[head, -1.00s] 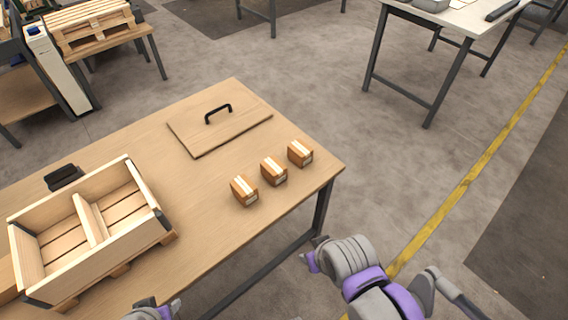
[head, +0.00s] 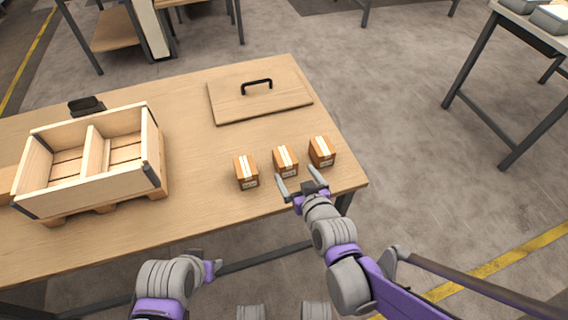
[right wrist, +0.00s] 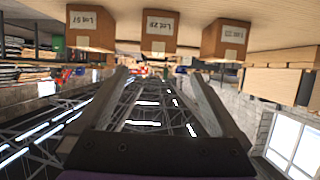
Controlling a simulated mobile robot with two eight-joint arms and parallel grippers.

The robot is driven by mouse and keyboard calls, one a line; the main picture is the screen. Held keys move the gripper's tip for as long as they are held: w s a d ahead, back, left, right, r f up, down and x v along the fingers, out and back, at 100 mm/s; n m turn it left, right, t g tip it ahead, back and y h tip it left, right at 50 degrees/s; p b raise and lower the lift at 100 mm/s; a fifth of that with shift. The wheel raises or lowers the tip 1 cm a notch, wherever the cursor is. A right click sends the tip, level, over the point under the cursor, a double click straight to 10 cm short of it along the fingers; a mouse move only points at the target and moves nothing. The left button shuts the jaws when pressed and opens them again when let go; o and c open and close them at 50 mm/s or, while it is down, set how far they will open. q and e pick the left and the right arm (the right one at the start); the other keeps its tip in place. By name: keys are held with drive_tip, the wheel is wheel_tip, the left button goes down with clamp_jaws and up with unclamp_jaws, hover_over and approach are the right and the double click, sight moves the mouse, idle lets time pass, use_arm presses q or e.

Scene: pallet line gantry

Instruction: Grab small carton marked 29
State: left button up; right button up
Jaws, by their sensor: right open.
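Three small brown cartons with pale tape stand in a row near the table's right front corner: a left one (head: 246,172), a middle one (head: 285,161) and a right one (head: 321,152). In the right wrist view, which looks upside down, the middle carton's label (right wrist: 160,25) seems to read Lot 29, though it is small. The carton at picture left (right wrist: 91,28) has a different number; the one at picture right (right wrist: 227,39) is unreadable. My right gripper (head: 299,181) is open and empty, just short of the middle carton. My left gripper (head: 208,266) is low, before the table; its jaws are unclear.
A wooden divided crate (head: 150,180) stands at the table's left. A flat wooden lid (head: 230,112) with a black handle lies behind the cartons. A small black object (head: 86,106) sits behind the crate. The table's front edge runs under my right gripper.

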sight(286, 157)
drive_tip(key=x, duration=0.4)
drive_tip(key=shift+w+d+f+b, duration=0.1)
drive_tip(key=shift+d+b, duration=0.1)
drive_tip(key=shift+b, duration=0.15)
drive_tip(key=shift+w+a+f, duration=0.2)
drive_tip(key=shift+w, duration=0.25)
drive_tip(key=b+x, duration=0.1)
drive_tip(key=x, duration=0.3)
drive_tip(key=shift+w+f, duration=0.2)
drive_tip(key=shift+w, duration=0.05)
clamp_jaws()
